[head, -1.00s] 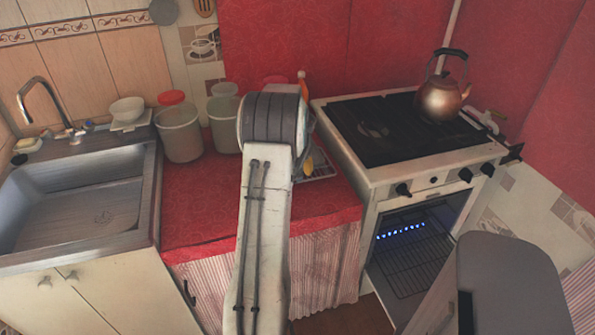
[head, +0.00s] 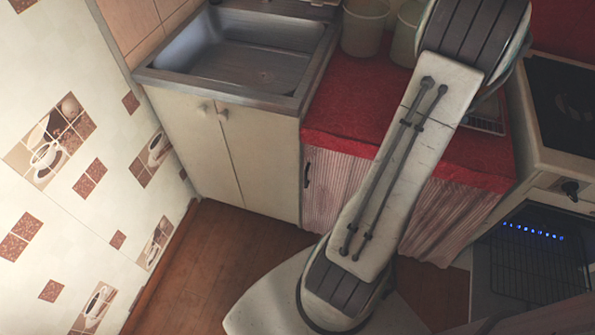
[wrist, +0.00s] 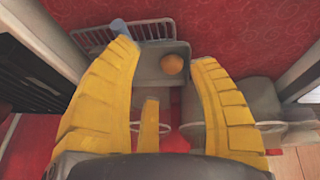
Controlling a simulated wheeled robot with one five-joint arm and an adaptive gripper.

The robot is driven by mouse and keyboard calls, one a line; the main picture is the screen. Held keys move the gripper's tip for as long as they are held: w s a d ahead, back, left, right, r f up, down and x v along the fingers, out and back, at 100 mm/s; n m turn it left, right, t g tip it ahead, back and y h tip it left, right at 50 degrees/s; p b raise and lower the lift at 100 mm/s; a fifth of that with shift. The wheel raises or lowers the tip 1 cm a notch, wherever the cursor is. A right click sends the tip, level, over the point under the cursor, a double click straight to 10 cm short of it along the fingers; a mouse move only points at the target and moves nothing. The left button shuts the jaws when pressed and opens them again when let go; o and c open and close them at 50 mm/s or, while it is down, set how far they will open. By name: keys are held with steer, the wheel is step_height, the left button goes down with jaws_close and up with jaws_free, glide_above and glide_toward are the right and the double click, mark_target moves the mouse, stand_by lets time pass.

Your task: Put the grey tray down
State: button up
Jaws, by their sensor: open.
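In the wrist view, the grey tray (wrist: 148,72) lies on the red oilcloth, with a wire grille along its far side and a round orange thing (wrist: 172,63) on it. In the head view, only a bit of the grille (head: 484,122) shows beside my arm, and my gripper is hidden behind the arm.
The red counter (head: 345,105) stands between the steel sink (head: 255,60) and the stove (head: 565,125). Pale containers (head: 364,28) stand at its back left. The oven (head: 530,255) is open and lit blue. Brown floor (head: 220,255) is clear below the sink.

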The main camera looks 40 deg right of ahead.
steer(key=w+a+r+n+t+y, duration=0.15)
steer(key=w+a, duration=0.45)
steer(key=a, duration=0.6)
steer(key=w+a+r+n+y, duration=0.1)
steer(key=w+a+r+n, duration=0.3)
steer(key=a, duration=0.9)
steer(key=s+a+f+n+y, duration=0.1)
steer(key=s+a, duration=0.4)
steer(key=a, duration=0.7)
steer(key=s+a+f+n+y, duration=0.1)
steer(key=s+a+f+n, duration=0.2)
steer(key=a, duration=0.9)
steer(key=shift+s, duration=1.1)
steer(key=shift+f, duration=0.1)
